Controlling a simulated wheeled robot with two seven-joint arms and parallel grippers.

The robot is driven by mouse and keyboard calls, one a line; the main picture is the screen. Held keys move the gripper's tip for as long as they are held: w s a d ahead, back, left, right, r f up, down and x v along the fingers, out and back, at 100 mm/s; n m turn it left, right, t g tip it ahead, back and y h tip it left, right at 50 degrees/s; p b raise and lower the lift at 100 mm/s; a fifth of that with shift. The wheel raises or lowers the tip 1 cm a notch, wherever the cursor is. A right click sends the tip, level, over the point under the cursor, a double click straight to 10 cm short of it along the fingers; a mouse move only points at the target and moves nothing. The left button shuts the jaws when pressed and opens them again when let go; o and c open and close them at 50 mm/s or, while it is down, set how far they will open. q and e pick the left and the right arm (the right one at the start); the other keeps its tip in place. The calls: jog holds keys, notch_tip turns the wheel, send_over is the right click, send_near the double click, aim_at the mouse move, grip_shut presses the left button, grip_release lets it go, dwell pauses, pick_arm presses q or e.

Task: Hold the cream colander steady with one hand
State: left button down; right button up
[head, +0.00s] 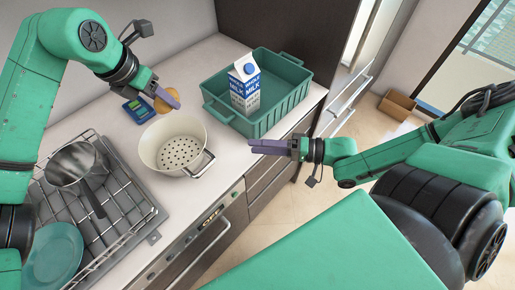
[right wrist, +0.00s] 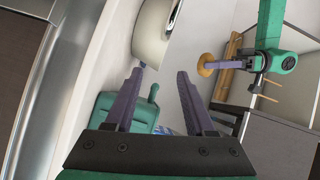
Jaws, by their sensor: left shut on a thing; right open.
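The cream colander (head: 158,153) stands upright on the white counter, with holes in its bottom and a metal handle facing my side. It also shows at the top of the right wrist view (right wrist: 152,35). My right gripper (head: 255,147) is open and empty, to the right of the colander and apart from it in the head view. In the right wrist view, its open fingers (right wrist: 160,76) point toward the colander's side. My left gripper (head: 170,96) is shut on a tan round thing (head: 160,106), held above the counter behind the colander. The round thing also shows in the right wrist view (right wrist: 205,66).
A green crate (head: 290,110) holding a milk carton (head: 244,88) stands right of the colander. A small blue device (head: 138,108) lies behind it. At left, a wire rack (head: 120,208) bears a metal pan (head: 72,163) and a teal plate (head: 55,252).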

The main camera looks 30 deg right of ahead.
jog(key=shift+g, duration=0.3)
jog(key=x, duration=0.4)
jog(key=s+a+x, duration=0.1)
jog(key=x, duration=0.7)
jog(key=shift+s+a+r, duration=0.25)
jog(key=shift+a+r, duration=0.1)
jog(key=shift+a, duration=0.1)
grip_shut()
dwell(0.6)
